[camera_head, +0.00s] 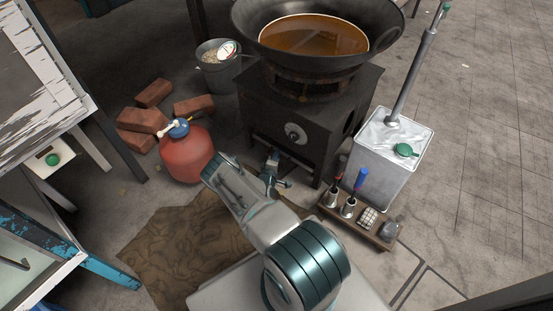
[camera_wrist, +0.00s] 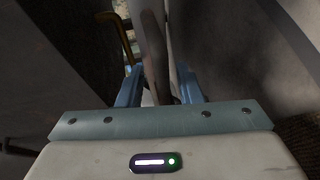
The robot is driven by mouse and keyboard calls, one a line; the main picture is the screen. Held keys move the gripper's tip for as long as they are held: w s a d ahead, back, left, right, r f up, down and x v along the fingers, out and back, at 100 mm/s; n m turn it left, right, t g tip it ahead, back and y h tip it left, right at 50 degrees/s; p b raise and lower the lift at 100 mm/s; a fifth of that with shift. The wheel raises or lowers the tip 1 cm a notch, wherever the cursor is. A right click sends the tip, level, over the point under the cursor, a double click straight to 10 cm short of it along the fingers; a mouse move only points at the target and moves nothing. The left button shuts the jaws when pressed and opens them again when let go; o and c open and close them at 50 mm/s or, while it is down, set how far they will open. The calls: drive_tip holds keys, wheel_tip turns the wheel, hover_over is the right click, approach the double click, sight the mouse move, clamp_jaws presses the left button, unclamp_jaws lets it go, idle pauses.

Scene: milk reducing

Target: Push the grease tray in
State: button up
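The grease tray cannot be told apart with certainty; a dark ledge (camera_head: 283,156) runs across the lower front of the black stove (camera_head: 325,120), below its round knob, and may be the tray's edge. My gripper (camera_head: 274,172) is low in front of this ledge, near the stove's left part. In the wrist view the two blue fingers of my gripper (camera_wrist: 160,90) stand apart. A grey-brown upright surface (camera_wrist: 153,45) shows between and beyond them; whether they touch it cannot be told. My forearm hides part of the floor before the stove.
A wok (camera_head: 315,35) with brown liquid sits on the stove. A red gas bottle (camera_head: 186,155) and bricks (camera_head: 142,120) stand left. A metal canister (camera_head: 388,150) and a wooden caddy (camera_head: 352,222) with tools stand right. A brown mat (camera_head: 175,250) lies in front.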

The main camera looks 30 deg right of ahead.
drive_tip(key=shift+a, duration=0.1)
drive_tip(key=shift+a, duration=0.2)
drive_tip(key=p+v, duration=0.5)
drive_tip(key=v, duration=0.8)
drive_tip(key=shift+s+r+p, duration=0.15)
drive_tip(key=shift+s+p, duration=0.2)
drive_tip(key=shift+p, duration=0.05)
